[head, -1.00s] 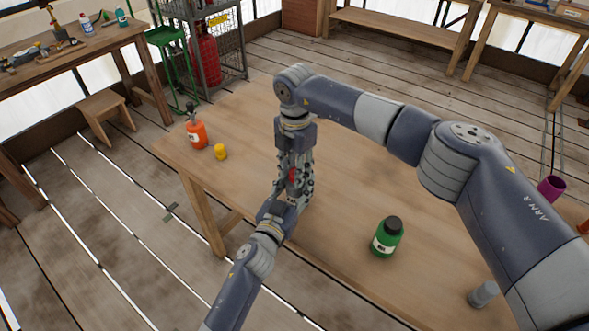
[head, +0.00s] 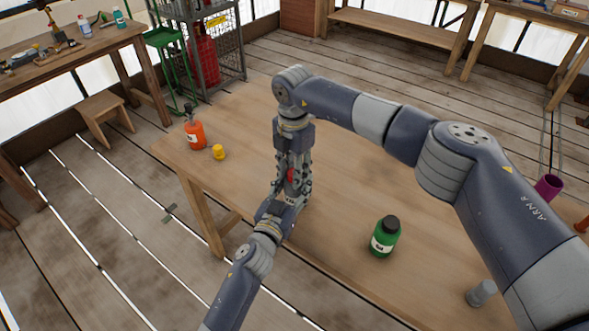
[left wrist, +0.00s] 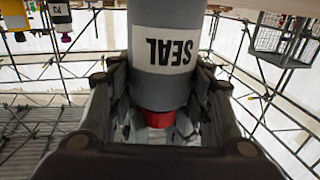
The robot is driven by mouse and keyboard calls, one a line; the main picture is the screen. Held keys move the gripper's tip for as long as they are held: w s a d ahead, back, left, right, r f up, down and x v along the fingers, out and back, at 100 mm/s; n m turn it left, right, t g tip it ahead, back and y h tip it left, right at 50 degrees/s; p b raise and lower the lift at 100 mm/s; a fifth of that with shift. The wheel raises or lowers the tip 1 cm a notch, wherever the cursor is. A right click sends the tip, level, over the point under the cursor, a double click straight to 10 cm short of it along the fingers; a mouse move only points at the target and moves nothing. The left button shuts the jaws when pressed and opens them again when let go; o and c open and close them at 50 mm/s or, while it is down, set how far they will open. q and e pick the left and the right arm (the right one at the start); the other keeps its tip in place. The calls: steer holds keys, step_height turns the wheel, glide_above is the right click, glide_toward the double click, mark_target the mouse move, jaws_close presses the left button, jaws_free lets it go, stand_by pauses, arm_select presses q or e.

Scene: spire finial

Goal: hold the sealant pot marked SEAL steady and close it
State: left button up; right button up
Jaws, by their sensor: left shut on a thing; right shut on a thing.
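The grey sealant pot, marked SEAL (left wrist: 166,50), fills the middle of the left wrist view, its label upside down there. A red lid (left wrist: 158,117) shows at the pot's end, against the body; I cannot tell how far it is seated. The lid also shows as a red patch in the head view (head: 290,175). My left gripper (left wrist: 160,95) is shut on the pot, coming from the lower left in the head view. My right gripper (head: 291,186) points down from above, shut around the red lid. The two grippers hide most of the pot in the head view.
An orange bottle (head: 195,134) and a yellow pot (head: 218,152) stand at the table's left end. A green jar (head: 385,237) and a grey container (head: 481,293) stand to the right. Much of the wooden table (head: 345,205) is bare.

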steer(key=shift+d+f, duration=0.25)
steer(key=shift+f, duration=0.25)
steer(key=shift+s+a+r, duration=0.15)
steer(key=shift+s+a, duration=0.1)
stand_by(1.2)
steer(key=shift+s+f, duration=0.1)
steer(key=shift+f, duration=0.35)
steer(key=shift+c, duration=0.4)
steer(key=o, duration=0.5)
steer(key=shift+a, duration=0.25)
stand_by(0.5)
steer(key=o, duration=0.9)
steer(key=shift+o, duration=0.2)
steer(key=shift+w, duration=0.2)
